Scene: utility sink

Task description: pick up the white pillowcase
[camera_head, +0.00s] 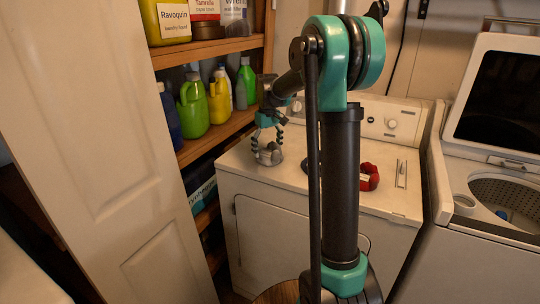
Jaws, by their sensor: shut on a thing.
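My gripper (267,146) is over the left part of the white dryer's top (300,172), its fingers pointing down. It is shut on a small whitish, rounded bundle, which looks like the white pillowcase (268,157). The bundle sits between and below the fingertips, at or just above the dryer top; I cannot tell if it touches. Its folds are too small to make out.
A red roll-like object (369,177) and a thin light tool (401,173) lie on the dryer top to the right. Shelves with bottles, including a green jug (193,106), stand at left. An open washer (490,220) is at right. A white door (95,150) fills the left.

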